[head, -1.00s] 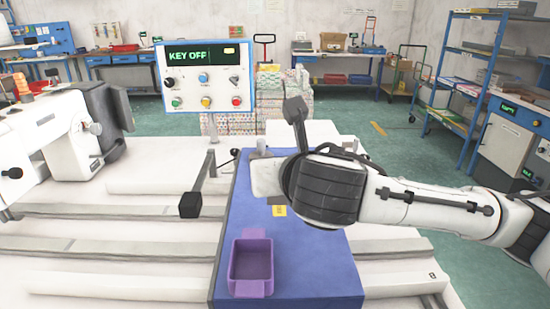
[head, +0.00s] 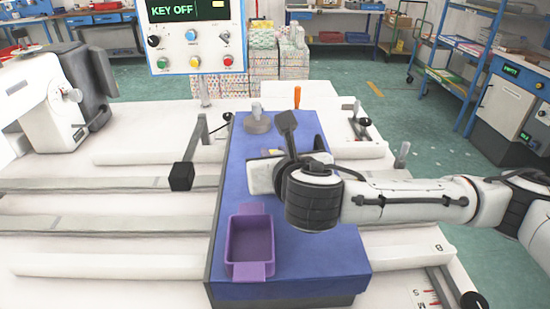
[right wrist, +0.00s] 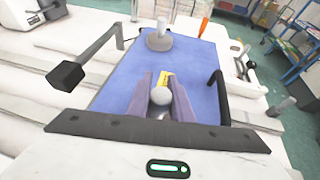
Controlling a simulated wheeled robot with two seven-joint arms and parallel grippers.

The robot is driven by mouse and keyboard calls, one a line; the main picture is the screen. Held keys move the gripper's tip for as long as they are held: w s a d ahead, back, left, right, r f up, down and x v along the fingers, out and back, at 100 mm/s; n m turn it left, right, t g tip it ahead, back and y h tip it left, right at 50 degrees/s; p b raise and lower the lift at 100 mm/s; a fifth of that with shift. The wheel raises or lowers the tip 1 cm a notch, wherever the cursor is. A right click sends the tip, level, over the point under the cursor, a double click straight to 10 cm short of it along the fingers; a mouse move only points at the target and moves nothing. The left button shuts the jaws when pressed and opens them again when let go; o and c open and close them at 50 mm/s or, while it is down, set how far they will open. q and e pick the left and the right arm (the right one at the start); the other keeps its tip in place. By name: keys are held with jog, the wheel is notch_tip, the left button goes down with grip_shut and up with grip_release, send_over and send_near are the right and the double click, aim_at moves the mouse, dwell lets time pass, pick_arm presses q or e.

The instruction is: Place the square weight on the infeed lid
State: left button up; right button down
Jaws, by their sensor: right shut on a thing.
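My right gripper (head: 264,170) is over the blue box-shaped surface (head: 300,258), with its fingers mostly hidden by the hand in the head view. In the right wrist view its fingers (right wrist: 162,88) are shut around a pale round knob (right wrist: 161,97). This appears to be the knob of the square weight, whose body is mostly hidden. A yellow label (right wrist: 165,77) shows just beyond the knob. I cannot tell whether the weight touches the blue surface. No part is clearly recognisable as the infeed lid. My left gripper is not in view.
A grey round weight (head: 258,122) and an orange-handled tool (head: 297,97) stand at the far end. A purple bin (head: 250,243) sits at the near end. A lever with a black block (head: 180,176) is at the left. A control panel (head: 195,38) reads KEY OFF.

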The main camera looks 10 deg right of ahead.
jog(key=shift+f, duration=0.4)
jog(key=c, duration=1.6)
grip_release()
jog(key=shift+f, duration=0.1)
jog(key=shift+s, duration=0.1)
jog(key=v, duration=1)
jog(key=shift+s+a+r, duration=0.15)
jog(key=shift+s+r, duration=0.15)
jog(key=shift+r, duration=0.05)
jog(key=shift+s+r, duration=0.2)
jog(key=shift+s, duration=0.3)
